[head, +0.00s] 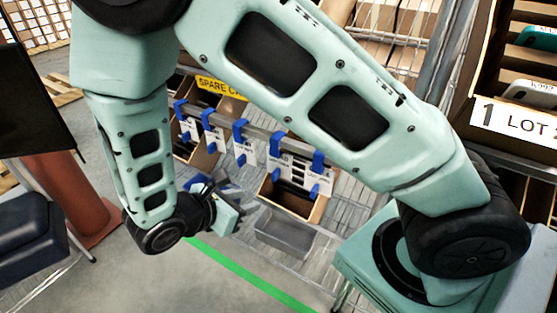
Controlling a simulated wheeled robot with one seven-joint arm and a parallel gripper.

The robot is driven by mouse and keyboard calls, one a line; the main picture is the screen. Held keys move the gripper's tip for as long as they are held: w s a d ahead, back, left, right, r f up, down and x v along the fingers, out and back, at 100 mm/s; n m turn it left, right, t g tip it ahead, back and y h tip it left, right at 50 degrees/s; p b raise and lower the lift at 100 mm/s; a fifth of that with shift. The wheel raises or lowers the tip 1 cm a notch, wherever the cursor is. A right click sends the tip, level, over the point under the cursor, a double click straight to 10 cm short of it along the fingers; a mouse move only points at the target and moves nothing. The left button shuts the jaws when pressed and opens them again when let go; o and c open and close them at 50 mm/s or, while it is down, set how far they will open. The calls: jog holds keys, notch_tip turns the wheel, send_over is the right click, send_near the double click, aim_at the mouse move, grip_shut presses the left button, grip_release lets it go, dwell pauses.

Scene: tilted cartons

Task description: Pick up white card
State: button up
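Several white cards hang from blue clips along a grey rail in the middle of the head view. One white card (246,153) hangs near the rail's middle, and others hang to its left (214,139) and right (318,181). Which one the task means cannot be told. My gripper (230,192) is low in the picture, below and slightly left of the middle card, and appears apart from it. Its fingers are small and seen at a slant, so I cannot tell whether they are open or shut or hold anything.
Tilted cartons (314,210) stand behind the rail on a wire shelf. A grey tray (283,235) lies right of my gripper. A yellow sign (221,88) is above the rail. A shelf labelled LOT (520,124) is at right. Floor with a green line (250,277) is clear below.

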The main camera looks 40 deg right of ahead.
jog(key=w+f+n+t, duration=0.1)
jog(key=w+n+t, duration=0.1)
jog(key=w, duration=0.1)
jog(key=h+p, duration=0.1)
jog(key=p, duration=0.1)
send_near(273, 176)
jog(key=d+f, duration=0.1)
jog(key=d, duration=0.2)
jog(key=shift+w+a+p+x, duration=0.1)
jog(key=shift+w+p+x, duration=0.2)
jog(key=shift+x, duration=0.85)
jog(key=shift+w+a+p+x, duration=0.1)
jog(key=shift+p+x, duration=0.25)
jog(key=shift+x, duration=0.75)
jog(key=shift+w+a+p+x, duration=0.15)
jog(key=shift+p+x, duration=0.2)
jog(key=shift+x, duration=0.8)
jog(key=shift+d+f, duration=0.1)
jog(key=shift+f, duration=0.1)
grip_shut()
